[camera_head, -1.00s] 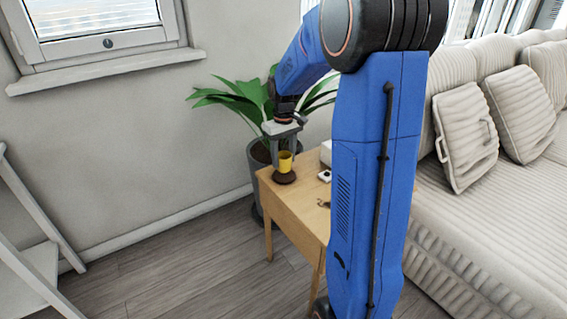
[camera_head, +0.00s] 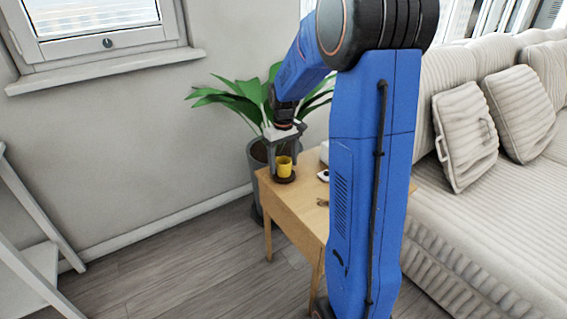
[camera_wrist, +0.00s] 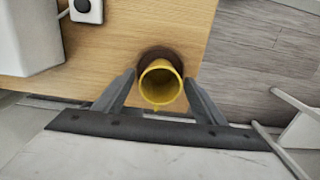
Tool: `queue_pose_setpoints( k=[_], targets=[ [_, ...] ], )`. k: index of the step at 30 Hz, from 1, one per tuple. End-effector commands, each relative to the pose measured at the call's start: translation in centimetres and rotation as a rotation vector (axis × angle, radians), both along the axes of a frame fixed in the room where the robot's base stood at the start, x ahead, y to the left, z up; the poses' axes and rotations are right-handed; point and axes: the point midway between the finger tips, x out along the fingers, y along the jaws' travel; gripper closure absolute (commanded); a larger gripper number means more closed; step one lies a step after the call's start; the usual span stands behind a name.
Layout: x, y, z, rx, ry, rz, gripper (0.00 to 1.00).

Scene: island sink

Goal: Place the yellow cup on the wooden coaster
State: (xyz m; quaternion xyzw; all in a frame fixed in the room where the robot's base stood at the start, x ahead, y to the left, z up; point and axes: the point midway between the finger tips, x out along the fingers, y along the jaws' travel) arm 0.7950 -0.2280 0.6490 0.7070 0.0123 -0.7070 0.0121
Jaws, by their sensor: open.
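The yellow cup (camera_head: 284,167) stands upright on the dark round wooden coaster (camera_head: 284,179) at the near left corner of the small wooden table. In the wrist view the cup (camera_wrist: 161,84) shows its open rim, and the coaster (camera_wrist: 158,54) shows as a dark disc behind and under it. My gripper (camera_head: 284,165) is above the table with its fingers pointing down. In the wrist view its fingers (camera_wrist: 161,92) are spread on either side of the cup, with a small gap on each side. The coaster's near side is hidden by the cup.
The wooden table (camera_head: 290,196) also holds a white box (camera_wrist: 28,35) and a small white item with a black knob (camera_wrist: 86,10). A potted plant (camera_head: 262,150) stands behind it. A beige sofa (camera_head: 480,200) is at the right. Floor is open at the left.

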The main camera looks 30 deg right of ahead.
Motion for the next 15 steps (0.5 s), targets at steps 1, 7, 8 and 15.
queue_pose_setpoints(
  k=[1, 7, 8, 15],
  targets=[
    [0.0, 0.0, 0.3, -0.001, -0.002, 0.0, 0.35],
    [0.1, 0.0, 3.2, -0.001, -0.004, 0.0, 0.35],
    [0.1, 0.0, 3.7, -0.001, -0.004, 0.0, 0.35],
    [0.1, 0.0, 8.4, -0.001, -0.004, 0.0, 0.35]
  ],
)
